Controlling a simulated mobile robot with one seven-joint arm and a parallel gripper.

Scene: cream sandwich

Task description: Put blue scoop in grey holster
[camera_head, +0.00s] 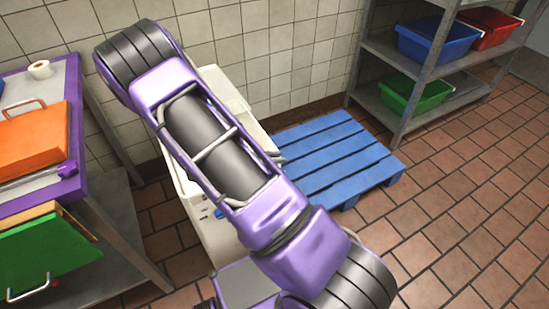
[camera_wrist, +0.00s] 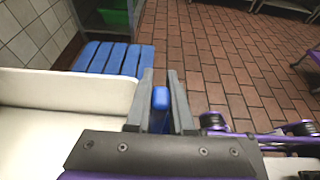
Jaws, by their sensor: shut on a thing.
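My gripper (camera_wrist: 162,98) is shut on the blue scoop (camera_wrist: 160,97) in the wrist view. In the head view my purple arm crosses the middle and hides the gripper. A small blue patch beside the arm there may be part of the scoop, but I cannot tell. I cannot make out the grey holster in either view.
A cream bin (camera_head: 222,245) stands under my arm; its pale side (camera_wrist: 60,90) lies left of the gripper. A blue pallet (camera_head: 335,160) is beyond it. A metal shelf (camera_head: 430,45) with colored tubs stands at right, and a purple-edged table (camera_head: 72,180) at left.

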